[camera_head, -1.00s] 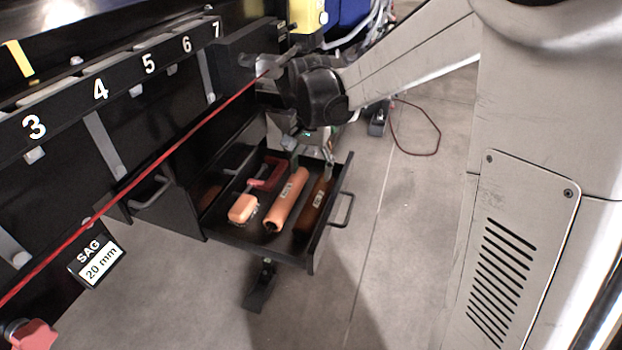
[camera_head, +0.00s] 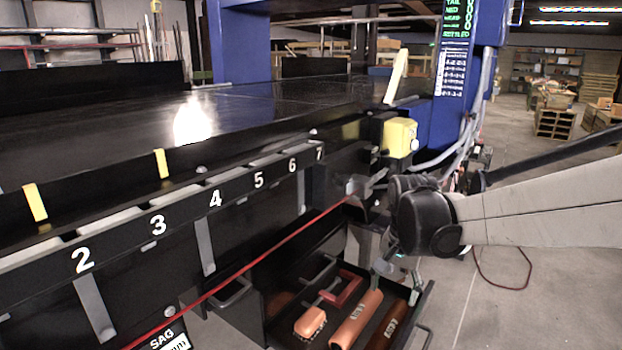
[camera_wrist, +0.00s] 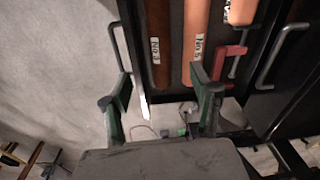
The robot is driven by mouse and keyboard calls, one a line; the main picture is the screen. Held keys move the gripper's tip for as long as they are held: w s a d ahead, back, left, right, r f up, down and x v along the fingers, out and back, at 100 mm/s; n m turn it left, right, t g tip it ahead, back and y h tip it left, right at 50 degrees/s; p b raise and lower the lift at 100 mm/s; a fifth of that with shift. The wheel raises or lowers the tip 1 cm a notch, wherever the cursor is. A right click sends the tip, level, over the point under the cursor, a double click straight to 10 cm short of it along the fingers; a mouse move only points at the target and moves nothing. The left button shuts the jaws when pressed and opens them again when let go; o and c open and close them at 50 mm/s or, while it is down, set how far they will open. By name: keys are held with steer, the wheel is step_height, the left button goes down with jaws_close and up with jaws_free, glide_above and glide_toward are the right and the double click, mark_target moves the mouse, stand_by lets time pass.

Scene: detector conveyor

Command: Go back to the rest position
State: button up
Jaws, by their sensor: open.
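My gripper (camera_head: 398,278) hangs below my black wrist, over the outer right part of an open drawer (camera_head: 424,318). In the wrist view my gripper (camera_wrist: 162,82) has its two green-and-grey fingers spread apart with nothing between them. Inside the drawer lie an orange roller (camera_head: 357,318), a darker brown roller (camera_head: 388,325), an orange block-like tool (camera_head: 310,322) and a red clamp (camera_head: 344,288). The brown roller (camera_wrist: 158,40) and orange roller (camera_wrist: 195,40) also show ahead of the fingers in the wrist view, with number labels.
A long black conveyor (camera_head: 260,105) with numbered slots runs along the left. A red cord (camera_head: 265,258) stretches along its front. A yellow box (camera_head: 399,137) and blue post (camera_head: 455,70) stand behind my wrist. Open floor (camera_head: 530,310) lies right of the drawer.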

steer(key=s+r+n+t+p, duration=0.2)
steer(key=s+r, duration=0.3)
steer(key=s, duration=0.4)
steer(key=s+r+n+t+p, duration=0.3)
steer(key=s+r, duration=0.3)
steer(key=s, duration=0.4)
steer(key=shift+n+t, duration=0.6)
steer(key=shift+n, duration=0.1)
steer(key=shift+d+r, duration=0.1)
